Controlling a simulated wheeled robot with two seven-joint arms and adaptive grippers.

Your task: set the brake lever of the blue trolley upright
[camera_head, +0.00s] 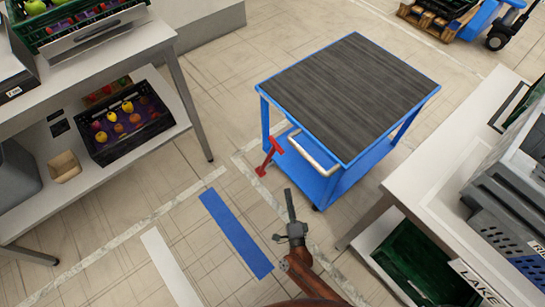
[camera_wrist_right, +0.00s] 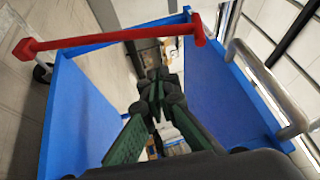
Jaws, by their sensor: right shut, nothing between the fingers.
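The blue trolley (camera_head: 328,187) stands on the floor at the centre right, with a dark wood-grain top and a pale push handle (camera_head: 313,155). Its red brake lever (camera_head: 269,157) sticks out at the near left side and looks tilted, with a crossbar at its upper end. In the right wrist view the red lever (camera_wrist_right: 110,38) runs across the upper left, in front of the blue trolley panels (camera_wrist_right: 220,105). My right gripper (camera_head: 289,192) is shut and empty, below and right of the lever, apart from it. Its fingertips (camera_wrist_right: 158,74) meet below the lever. My left gripper is out of view.
A shelf table (camera_head: 150,42) with fruit crates stands at the left. A white table (camera_head: 415,185) with grey crates and a green crate (camera_head: 420,262) below stands at the right. A blue floor stripe (camera_head: 236,234) lies left of my gripper on clear floor.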

